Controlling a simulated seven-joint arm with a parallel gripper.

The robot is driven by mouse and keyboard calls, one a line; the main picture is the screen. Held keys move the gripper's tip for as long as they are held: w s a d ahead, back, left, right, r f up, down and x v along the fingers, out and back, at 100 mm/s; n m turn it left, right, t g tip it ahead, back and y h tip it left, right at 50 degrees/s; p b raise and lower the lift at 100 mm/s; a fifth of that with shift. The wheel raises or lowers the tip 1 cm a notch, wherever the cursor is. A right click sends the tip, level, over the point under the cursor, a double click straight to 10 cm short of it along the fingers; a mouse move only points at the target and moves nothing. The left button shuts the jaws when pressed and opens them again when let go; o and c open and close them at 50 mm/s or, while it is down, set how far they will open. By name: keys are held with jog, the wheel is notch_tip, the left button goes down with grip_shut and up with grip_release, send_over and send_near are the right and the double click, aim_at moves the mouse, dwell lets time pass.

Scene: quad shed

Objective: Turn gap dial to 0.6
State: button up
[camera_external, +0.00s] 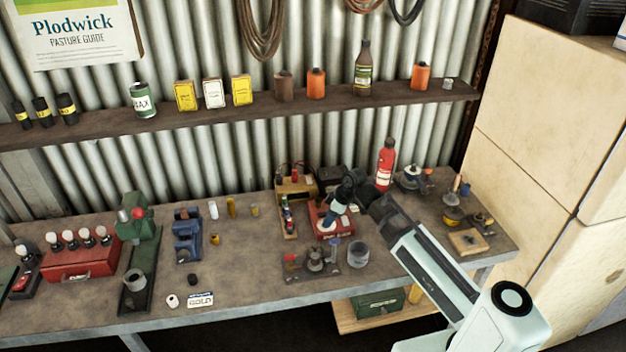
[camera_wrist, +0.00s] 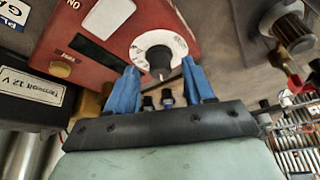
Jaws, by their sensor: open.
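The gap dial (camera_wrist: 151,43) is a round white disc with small marks and a dark knob on a red box (camera_wrist: 92,48). The red box (camera_external: 322,232) also shows on the bench in the external view, partly covered by my gripper (camera_external: 338,221). In the wrist view my gripper (camera_wrist: 159,67) is open, its two blue fingers pointing at the dial, one on each side of the knob. I cannot tell whether either finger touches the knob. The dial's numbers are too small to read, so its setting is unclear.
In the wrist view a dark box with a "12 V" label (camera_wrist: 27,95) lies at left and a dark knob-like part (camera_wrist: 287,25) at upper right. In the external view a red bottle (camera_external: 385,165) stands behind my arm and a grey cup (camera_external: 358,254) in front.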

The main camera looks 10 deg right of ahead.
jog(key=shift+a+f, duration=0.15)
jog(key=shift+f, duration=0.25)
jog(key=shift+w, duration=0.1)
jog(key=shift+c, duration=0.2)
grip_shut()
jog(key=shift+m, duration=0.4)
jog(key=m, duration=0.1)
jog(key=m+t+h, duration=0.1)
jog(key=m, duration=0.1)
jog(key=shift+s+a, duration=0.15)
jog(key=shift+s, duration=0.05)
jog(key=shift+m+t+h, duration=0.6)
jog(key=shift+m, duration=1.4)
